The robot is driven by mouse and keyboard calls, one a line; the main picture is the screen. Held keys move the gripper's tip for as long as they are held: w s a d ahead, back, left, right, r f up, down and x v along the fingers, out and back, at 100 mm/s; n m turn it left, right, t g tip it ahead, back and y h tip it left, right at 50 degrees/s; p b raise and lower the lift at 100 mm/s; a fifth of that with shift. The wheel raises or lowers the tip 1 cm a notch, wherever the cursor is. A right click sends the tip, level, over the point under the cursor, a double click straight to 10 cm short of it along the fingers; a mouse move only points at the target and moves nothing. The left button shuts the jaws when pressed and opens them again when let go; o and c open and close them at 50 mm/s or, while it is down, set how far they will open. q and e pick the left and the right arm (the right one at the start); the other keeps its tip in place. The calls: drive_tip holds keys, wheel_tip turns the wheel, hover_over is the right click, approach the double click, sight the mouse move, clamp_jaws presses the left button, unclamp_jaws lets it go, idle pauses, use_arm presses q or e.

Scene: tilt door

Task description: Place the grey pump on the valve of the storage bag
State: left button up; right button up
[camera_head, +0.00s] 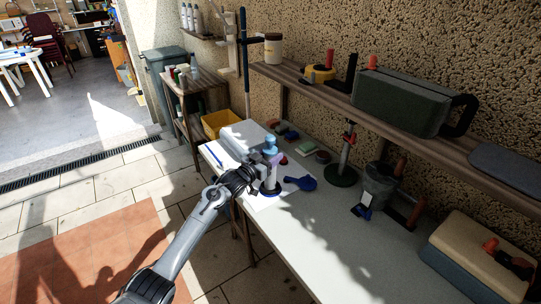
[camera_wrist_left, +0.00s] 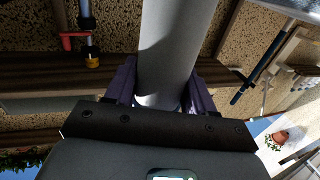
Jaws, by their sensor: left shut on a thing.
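My left gripper (camera_head: 262,180) reaches over the far left end of the workbench. In the left wrist view its two purple-lit fingers (camera_wrist_left: 160,95) are shut on a light grey cylinder (camera_wrist_left: 172,50), which I take to be the grey pump. In the head view the pump (camera_head: 270,178) is small and stands about upright at the gripper, over a dark round base. A pale grey, box-like shape (camera_head: 235,142) lies just behind; it may be the storage bag. I cannot make out a valve, or whether the pump touches anything below. My right gripper is not in view.
A green-based stand (camera_head: 342,175), a dark bucket (camera_head: 380,185) and a case (camera_head: 475,255) are farther right. The bench's (camera_head: 325,235) front middle is clear. A shelf (camera_head: 330,88) overhangs the back.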

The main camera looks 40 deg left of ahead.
use_arm(q)
drive_tip(key=shift+f, duration=0.25)
idle(0.5)
drive_tip(key=o, duration=1.6)
drive_tip(key=shift+s, duration=0.65)
drive_tip(key=s+p, duration=0.2)
drive_tip(key=s, duration=0.7)
drive_tip(key=shift+s+d, duration=0.1)
drive_tip(key=shift+s, duration=0.2)
